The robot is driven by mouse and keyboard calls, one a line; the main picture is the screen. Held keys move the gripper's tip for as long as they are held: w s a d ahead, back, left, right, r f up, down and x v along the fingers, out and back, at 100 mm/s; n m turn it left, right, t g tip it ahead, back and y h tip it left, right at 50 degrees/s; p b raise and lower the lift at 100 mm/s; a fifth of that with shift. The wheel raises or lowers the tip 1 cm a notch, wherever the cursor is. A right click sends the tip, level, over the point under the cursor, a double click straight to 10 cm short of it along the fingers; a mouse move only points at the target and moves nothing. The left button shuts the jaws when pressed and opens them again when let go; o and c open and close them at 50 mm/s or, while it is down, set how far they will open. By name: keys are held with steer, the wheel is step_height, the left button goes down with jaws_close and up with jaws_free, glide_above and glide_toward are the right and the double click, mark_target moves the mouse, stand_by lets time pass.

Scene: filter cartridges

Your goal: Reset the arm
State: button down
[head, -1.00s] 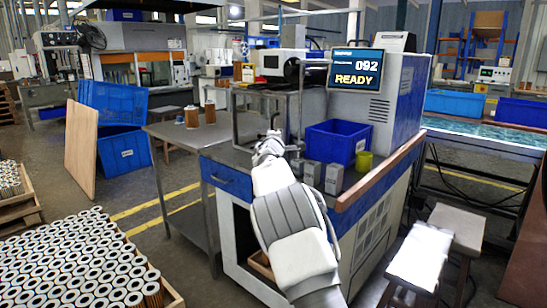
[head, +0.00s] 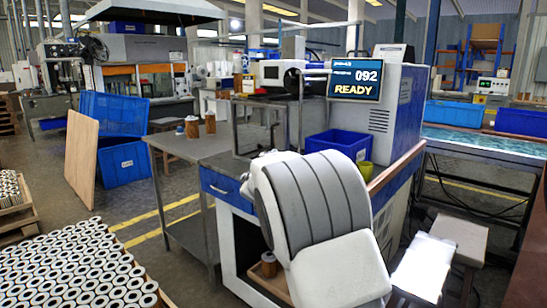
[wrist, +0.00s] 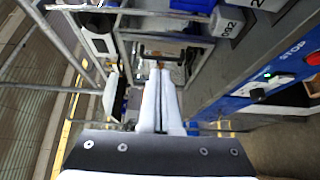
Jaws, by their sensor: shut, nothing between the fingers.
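My gripper shows in the wrist view (wrist: 160,68), its two pale fingers together with nothing between them. In the head view my folded arm fills the lower middle, in front of the workbench, and hides the gripper's fingers. Filter cartridges (head: 70,262) stand in rows in a wooden crate at the lower left. Two more cartridges (head: 210,122) stand on the grey side table. Another cartridge (head: 268,265) sits in the bench's lower opening. The machine's screen (head: 355,80) reads 092 READY.
A blue bin (head: 335,145) and a yellow-green cup (head: 364,169) are on the bench. The grey side table (head: 190,150) adjoins it on the left. Stools (head: 425,265) stand at the right. In the wrist view, a panel marked STOP (wrist: 290,52) lies close on the right.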

steer(key=s+d+r+m+g+h, duration=0.15)
steer(key=s+d+m+g, duration=0.35)
steer(key=s+d, duration=0.5)
steer(key=s+d+m+g+h, duration=0.3)
steer(key=s+d+m, duration=0.4)
steer(key=s, duration=0.6)
steer(key=s+a+f+m+g+y, duration=0.1)
steer(key=s+a+f+y, duration=0.25)
steer(key=s, duration=0.55)
steer(key=s+a+f+m+g+y, duration=0.15)
steer(key=s+f, duration=0.25)
steer(key=s, duration=0.5)
steer(key=s+a+f+m+g+y, duration=0.1)
steer(key=s+a+f+g+y, duration=0.2)
steer(key=s, duration=0.6)
step_height(320, 180, up, 28)
steer(key=s+a+t+p, duration=0.1)
steer(key=p, duration=2.7)
steer(key=shift+a, duration=0.2)
